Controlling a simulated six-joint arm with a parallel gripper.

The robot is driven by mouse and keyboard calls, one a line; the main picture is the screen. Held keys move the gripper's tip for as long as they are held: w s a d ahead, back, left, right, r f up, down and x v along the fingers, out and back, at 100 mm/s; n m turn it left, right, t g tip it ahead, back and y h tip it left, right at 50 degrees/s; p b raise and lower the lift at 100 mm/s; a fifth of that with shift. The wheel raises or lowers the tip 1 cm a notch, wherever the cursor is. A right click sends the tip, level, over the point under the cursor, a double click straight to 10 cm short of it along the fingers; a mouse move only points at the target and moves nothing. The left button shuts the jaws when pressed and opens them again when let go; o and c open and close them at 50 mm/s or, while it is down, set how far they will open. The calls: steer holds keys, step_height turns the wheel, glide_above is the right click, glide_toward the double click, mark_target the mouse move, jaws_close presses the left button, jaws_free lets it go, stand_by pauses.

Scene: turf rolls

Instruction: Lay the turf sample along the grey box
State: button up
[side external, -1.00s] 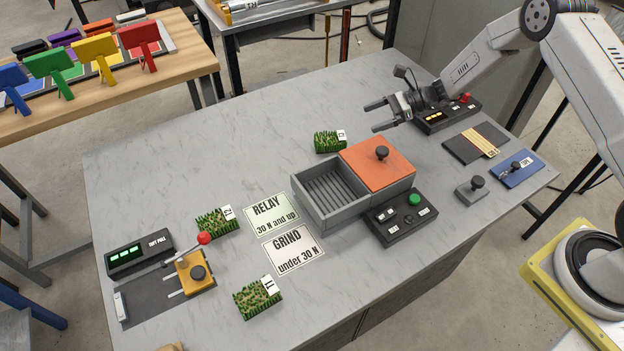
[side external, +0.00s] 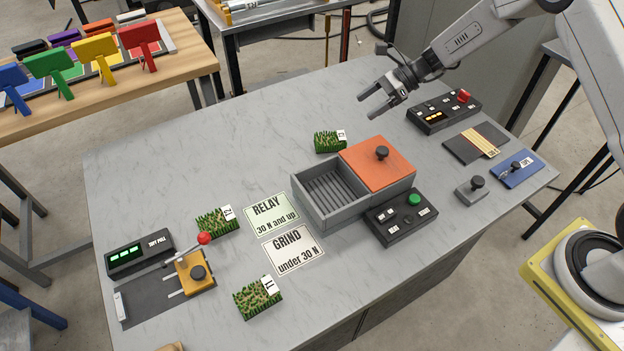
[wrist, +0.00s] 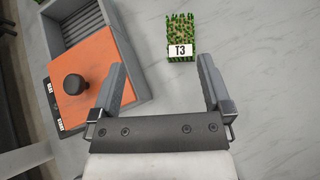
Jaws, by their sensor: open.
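The turf sample tagged T3 (side external: 329,142) lies on the table behind the grey box. In the wrist view the T3 turf (wrist: 181,38) lies ahead of my fingers, beyond their tips. The grey box (side external: 330,212) has a ribbed open half and an orange lid with a black knob on its other half; the box (wrist: 60,22) also shows at the left of the wrist view. Turf T2 (side external: 216,223) and turf T1 (side external: 257,298) lie on the left part of the table. My gripper (side external: 367,107) is open and empty, above the table to the right of T3.
A RELAY card (side external: 271,215) and a GRIND card (side external: 293,250) lie left of the box. A black panel with a green button (side external: 402,217) stands in front of it. A pull tester (side external: 190,272) stands at left. The table behind T3 is clear.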

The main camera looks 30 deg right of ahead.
mark_target(331, 136)
steer(key=w+a+r+g+h, duration=0.1)
steer(key=w+a+h, duration=0.2)
steer(key=a+h, duration=0.25)
steer(key=shift+h, duration=0.55)
steer(key=shift+w+d+f, duration=0.15)
steer(key=shift+f, duration=1.1)
steer(key=shift+w+d+f, duration=0.1)
steer(key=shift+d+f, duration=0.05)
steer(key=shift+f, duration=1.1)
steer(key=shift+f, duration=0.1)
steer(key=shift+x, duration=1.2)
steer(key=shift+a, duration=0.1)
steer(key=shift+x, duration=2.6)
